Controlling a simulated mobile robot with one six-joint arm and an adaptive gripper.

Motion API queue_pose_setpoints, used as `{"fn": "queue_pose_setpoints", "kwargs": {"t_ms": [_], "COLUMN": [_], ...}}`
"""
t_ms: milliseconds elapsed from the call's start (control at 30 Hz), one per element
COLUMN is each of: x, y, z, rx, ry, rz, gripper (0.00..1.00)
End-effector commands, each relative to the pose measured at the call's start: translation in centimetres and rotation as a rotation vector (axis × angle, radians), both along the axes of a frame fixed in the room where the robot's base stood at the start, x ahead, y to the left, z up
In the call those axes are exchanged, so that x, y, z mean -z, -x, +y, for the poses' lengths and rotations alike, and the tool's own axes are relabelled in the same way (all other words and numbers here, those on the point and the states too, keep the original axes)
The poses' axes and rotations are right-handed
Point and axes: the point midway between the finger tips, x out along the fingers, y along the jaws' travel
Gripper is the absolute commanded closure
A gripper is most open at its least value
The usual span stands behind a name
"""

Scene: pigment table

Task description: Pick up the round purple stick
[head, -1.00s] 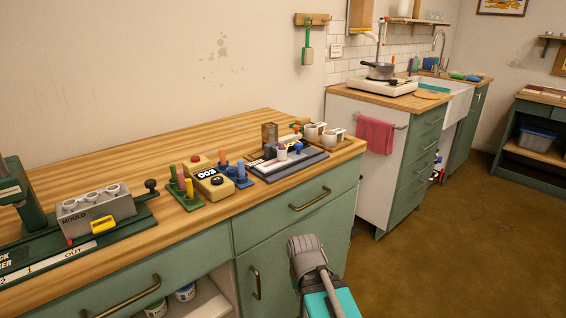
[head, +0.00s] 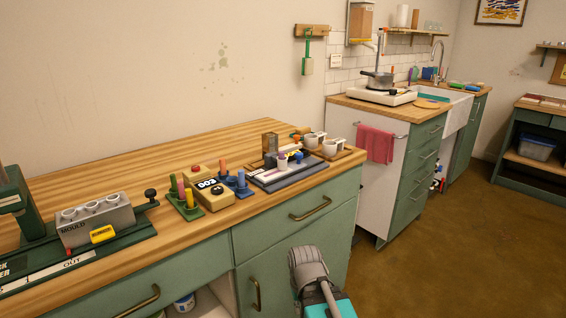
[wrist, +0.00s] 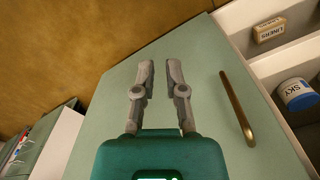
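Several small coloured sticks stand on the wooden worktop (head: 150,165). A green holder (head: 188,213) carries pink, magenta-looking and yellow sticks (head: 189,197). A blue holder (head: 243,187) beside it carries orange and blue pegs. A small purple piece (head: 282,156) shows on the grey board (head: 290,176) to the right; its shape is too small to be sure of. My gripper (wrist: 159,65) is empty, its two grey fingers apart with a narrow gap. In the head view my arm's end (head: 308,265) is low in front of the green cabinet, below the worktop and away from the sticks.
A yellow-tan device with a dark display (head: 213,194) stands between the holders. A grey mould block (head: 95,222) is at the left, white cups (head: 331,147) at the right. Cabinet handles (head: 310,208) stick out near my arm. The worktop's back is clear.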

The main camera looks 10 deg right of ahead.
Motion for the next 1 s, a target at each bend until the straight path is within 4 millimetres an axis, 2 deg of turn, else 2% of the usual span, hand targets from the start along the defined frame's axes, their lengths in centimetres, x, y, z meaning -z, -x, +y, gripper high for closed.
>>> {"fn": "queue_pose_setpoints", "kwargs": {"t_ms": [33, 200, 367, 1000], "x": [-0.3, -1.8, -4.4, -16.0], "y": [0.0, -0.1, -0.2, -0.9], "z": [0.0, 0.0, 0.0, 0.0], "rx": [0.000, 0.000, 0.000, 0.000], "ry": [0.000, 0.000, 0.000, 0.000], "rz": [0.000, -0.002, -0.005, -0.021], "gripper": [0.67, 0.35, 0.35, 0.35]}}
